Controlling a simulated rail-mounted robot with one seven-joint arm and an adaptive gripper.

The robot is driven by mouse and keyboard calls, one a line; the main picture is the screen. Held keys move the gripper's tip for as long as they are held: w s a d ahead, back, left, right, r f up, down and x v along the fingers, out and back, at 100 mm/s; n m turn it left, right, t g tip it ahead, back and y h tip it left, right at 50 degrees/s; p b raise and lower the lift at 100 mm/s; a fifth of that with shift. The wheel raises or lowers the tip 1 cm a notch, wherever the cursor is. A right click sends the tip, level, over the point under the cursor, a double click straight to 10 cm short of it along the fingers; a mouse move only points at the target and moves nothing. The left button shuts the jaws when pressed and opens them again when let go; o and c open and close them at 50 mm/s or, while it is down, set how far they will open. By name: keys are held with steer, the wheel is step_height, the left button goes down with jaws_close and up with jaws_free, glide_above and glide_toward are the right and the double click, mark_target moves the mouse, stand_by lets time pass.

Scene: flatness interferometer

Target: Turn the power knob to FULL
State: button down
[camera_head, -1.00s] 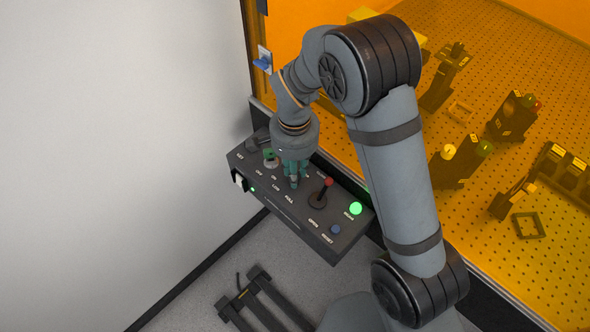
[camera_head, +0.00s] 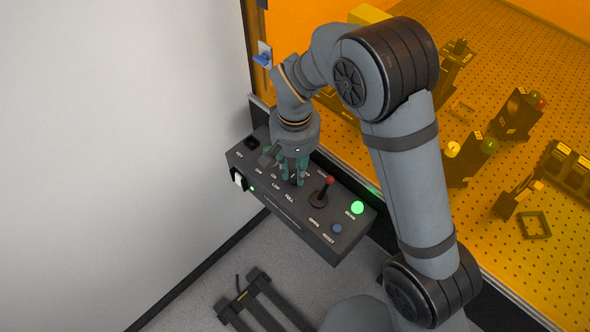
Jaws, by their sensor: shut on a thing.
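The dark control box (camera_head: 345,245) is fixed low in front of the orange-windowed enclosure. It carries white labels and a row of controls. My gripper (camera_head: 295,181) points down over the middle of the box's top face, with its teal fingers low at the panel. It is shut on the power knob, which the fingers and wrist hide almost wholly, so its pointer and setting cannot be read. A lever with a red top (camera_head: 328,181) stands just right of the fingers.
A lit green button (camera_head: 357,208) and a blue button (camera_head: 337,229) sit at the box's right end. A white rocker switch (camera_head: 239,180) is on its left end. A white wall stands left; optics on a perforated table lie behind the orange window.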

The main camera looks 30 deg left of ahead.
mark_target(295, 173)
steer(key=n, duration=0.6)
stand_by(0.6)
steer(key=c, duration=1.5)
jaws_free()
steer(key=shift+c, duration=0.2)
steer(key=shift+o, duration=0.3)
steer(key=shift+r, duration=0.15)
step_height(295, 173, up, 12)
steer(key=shift+f, duration=0.25)
